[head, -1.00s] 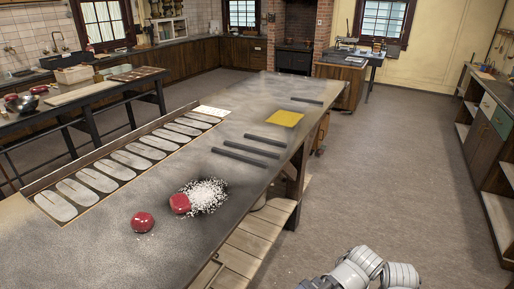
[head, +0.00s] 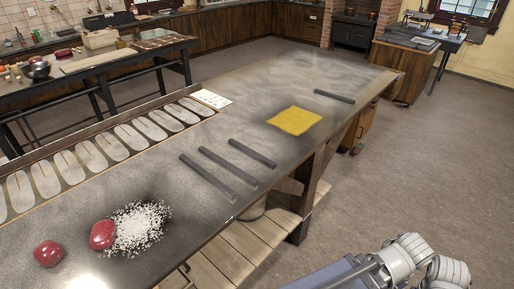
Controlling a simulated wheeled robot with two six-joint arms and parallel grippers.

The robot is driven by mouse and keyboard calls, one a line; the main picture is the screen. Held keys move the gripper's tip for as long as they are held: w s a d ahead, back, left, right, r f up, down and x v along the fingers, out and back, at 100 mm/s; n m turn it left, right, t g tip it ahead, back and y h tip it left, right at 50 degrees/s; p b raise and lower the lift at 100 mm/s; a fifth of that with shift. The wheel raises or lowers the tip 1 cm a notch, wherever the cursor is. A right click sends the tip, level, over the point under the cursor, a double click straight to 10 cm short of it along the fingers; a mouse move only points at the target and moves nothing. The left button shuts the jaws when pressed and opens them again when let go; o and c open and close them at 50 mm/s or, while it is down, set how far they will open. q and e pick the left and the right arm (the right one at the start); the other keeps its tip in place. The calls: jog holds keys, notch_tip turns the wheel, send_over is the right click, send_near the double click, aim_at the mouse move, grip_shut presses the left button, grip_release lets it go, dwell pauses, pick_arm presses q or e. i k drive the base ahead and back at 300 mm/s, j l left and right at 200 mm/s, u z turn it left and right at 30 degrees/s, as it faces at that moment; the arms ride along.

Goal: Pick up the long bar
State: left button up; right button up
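Several dark bars lie flat on the long grey table (head: 112,194). Three lie side by side near the table's middle: a left bar (head: 208,177), a middle bar (head: 229,168) and a right bar (head: 252,153). A fourth bar (head: 335,97) lies apart, near the far end beyond the yellow square. The left and middle bars look longest, but distance makes their true lengths hard to compare. Part of my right arm shows at the bottom right, beyond the table's edge, with no fingertips visible. My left gripper is out of view. No gripper touches a bar.
A yellow square (head: 295,121) lies beyond the three bars. Two red lumps, one (head: 48,253) alone and one (head: 103,235) beside white powder (head: 143,228), sit at the near left. A tray of oval slots (head: 90,154) lines the left edge. Floor is clear at right.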

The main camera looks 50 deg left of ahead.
aim_at(253, 182)
jog(key=i, duration=1.85)
jog(key=i+u, duration=0.15)
jog(key=i, duration=0.45)
jog(key=u, duration=3.75)
